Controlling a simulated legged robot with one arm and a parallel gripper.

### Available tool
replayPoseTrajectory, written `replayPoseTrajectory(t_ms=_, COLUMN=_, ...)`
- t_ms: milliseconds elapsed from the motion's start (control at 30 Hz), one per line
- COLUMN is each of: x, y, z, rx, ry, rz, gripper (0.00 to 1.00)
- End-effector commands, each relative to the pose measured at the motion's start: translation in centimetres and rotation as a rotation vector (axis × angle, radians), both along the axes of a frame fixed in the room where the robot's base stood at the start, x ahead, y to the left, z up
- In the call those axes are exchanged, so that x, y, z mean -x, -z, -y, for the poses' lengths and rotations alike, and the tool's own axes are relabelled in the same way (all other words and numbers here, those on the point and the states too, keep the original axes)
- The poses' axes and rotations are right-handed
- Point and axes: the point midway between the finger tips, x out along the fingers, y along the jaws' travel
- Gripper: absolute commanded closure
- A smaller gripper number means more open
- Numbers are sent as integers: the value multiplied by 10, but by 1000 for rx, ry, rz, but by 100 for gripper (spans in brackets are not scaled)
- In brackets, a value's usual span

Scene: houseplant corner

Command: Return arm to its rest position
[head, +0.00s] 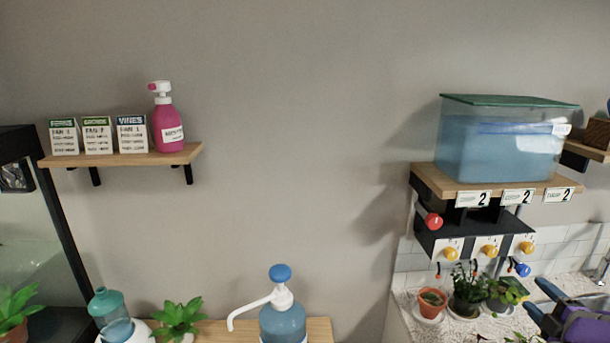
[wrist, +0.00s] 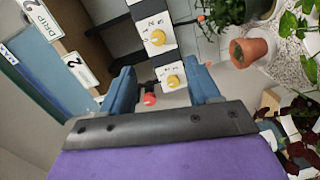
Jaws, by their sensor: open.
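My gripper (head: 552,301) shows at the lower right edge of the head view, with purple and blue parts, partly cut off by the frame. In the wrist view its two blue fingers (wrist: 163,90) stand apart with nothing held between them. Beyond them are a red knob (wrist: 150,99) and white panels with yellow dials (wrist: 157,38). The gripper is in front of and below the shelf unit with the dials, near the potted plants on the speckled counter.
A shelf (head: 432,183) at right carries a blue water tank (head: 490,150) above yellow dials (head: 450,253). A terracotta pot (head: 432,303) and other plants stand below. A wall shelf (head: 110,159) holds a pink bottle (head: 168,128) and cards. A pump bottle (head: 283,320) stands at bottom centre.

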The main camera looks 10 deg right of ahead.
Motion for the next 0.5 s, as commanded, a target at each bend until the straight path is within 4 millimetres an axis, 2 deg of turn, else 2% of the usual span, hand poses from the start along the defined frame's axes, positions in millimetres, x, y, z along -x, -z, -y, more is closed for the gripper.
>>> replayPoseTrajectory(t_ms=100, x=-19, y=-12, z=-1, rx=-14, ry=85, rz=-51, gripper=39)
replayPoseTrajectory(t_ms=233, x=-35, y=-28, z=-5, rx=-64, ry=232, rz=-111, gripper=39)
replayPoseTrajectory(t_ms=367, x=-39, y=-39, z=-18, rx=-150, ry=382, rz=-154, gripper=39)
replayPoseTrajectory(t_ms=500, x=-36, y=-46, z=-42, rx=-273, ry=530, rz=-192, gripper=39)
